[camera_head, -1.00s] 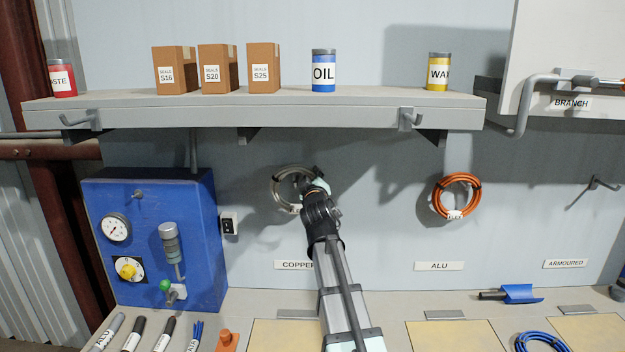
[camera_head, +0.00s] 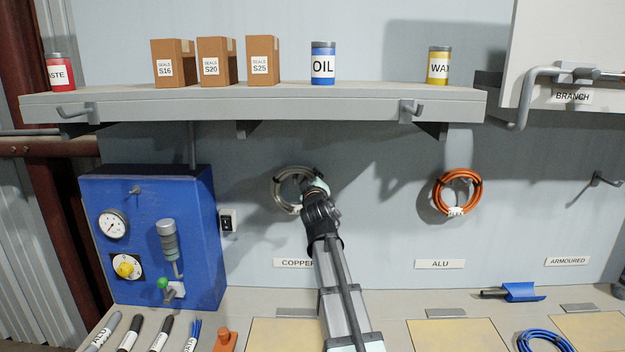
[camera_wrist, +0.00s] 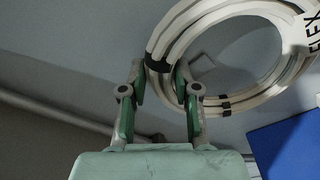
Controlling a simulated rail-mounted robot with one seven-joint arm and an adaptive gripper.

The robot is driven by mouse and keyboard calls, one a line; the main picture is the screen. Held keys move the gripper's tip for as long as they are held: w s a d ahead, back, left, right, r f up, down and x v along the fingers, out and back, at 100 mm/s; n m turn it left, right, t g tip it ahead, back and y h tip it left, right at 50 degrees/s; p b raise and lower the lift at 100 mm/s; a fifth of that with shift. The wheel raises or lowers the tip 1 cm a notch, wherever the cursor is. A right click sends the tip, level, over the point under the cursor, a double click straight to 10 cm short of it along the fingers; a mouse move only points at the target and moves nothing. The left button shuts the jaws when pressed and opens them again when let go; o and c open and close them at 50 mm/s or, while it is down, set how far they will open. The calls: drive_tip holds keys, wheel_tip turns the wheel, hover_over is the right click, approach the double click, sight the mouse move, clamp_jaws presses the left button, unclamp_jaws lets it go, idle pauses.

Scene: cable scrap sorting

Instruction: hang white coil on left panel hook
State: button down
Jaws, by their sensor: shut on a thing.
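The white coil (camera_head: 279,194) is upright against the grey wall panel above the COPPER label (camera_head: 293,263). My gripper (camera_head: 310,186) is at its right side in the head view. In the wrist view my gripper (camera_wrist: 160,72) is shut on the banded edge of the white coil (camera_wrist: 176,31), which carries a tag partly reading FLEX. A small pale shape (camera_wrist: 204,65) shows inside the ring and may be the left panel hook. I cannot tell whether the coil is around it or resting on it.
An orange coil (camera_head: 440,193) hangs above the ALU label (camera_head: 440,264). An empty hook (camera_head: 602,181) is above the ARMOURED label (camera_head: 567,261). A blue box with gauge (camera_head: 190,236) stands left of the white coil. A shelf (camera_head: 260,113) overhangs above.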

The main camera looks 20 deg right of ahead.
idle(0.4)
drive_tip(key=c, duration=0.8)
unclamp_jaws()
drive_tip(key=shift+o, duration=0.2)
drive_tip(key=shift+s, duration=0.1)
